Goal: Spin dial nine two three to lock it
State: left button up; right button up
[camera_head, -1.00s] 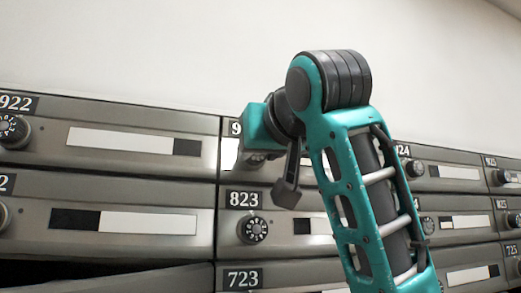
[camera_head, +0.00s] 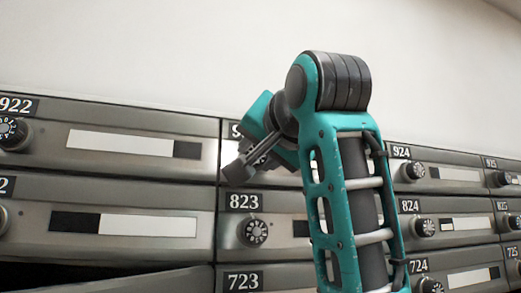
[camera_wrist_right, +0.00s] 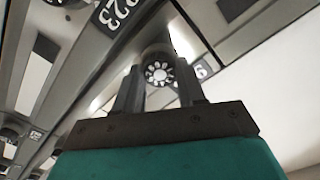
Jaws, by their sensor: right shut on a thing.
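The mailbox with the label 923 (camera_head: 236,130) is in the top row in the head view, mostly hidden behind my right arm. Its dial is hidden there. In the right wrist view a round black dial with a white-marked face (camera_wrist_right: 158,72) sits between the two fingers of my right gripper (camera_wrist_right: 160,85), which is shut on it. In the head view the right gripper (camera_head: 245,168) is tilted, with a dark finger pointing down and left in front of the 923 door's lower left part. My left gripper is in neither view.
Mailbox 823 (camera_head: 244,201) with its dial (camera_head: 252,232) is just below. Mailbox 922 (camera_head: 120,118) is to the left and 924 (camera_head: 401,152) to the right. A dark gap (camera_head: 80,272) shows at lower left. The wall above is bare.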

dwell(0.4)
jog(key=o, duration=1.1)
jog(key=shift+c, duration=0.2)
jog(key=b+v, duration=0.6)
jog(key=v, duration=0.6)
jog(key=shift+s, duration=0.4)
jog(key=shift+d, duration=0.1)
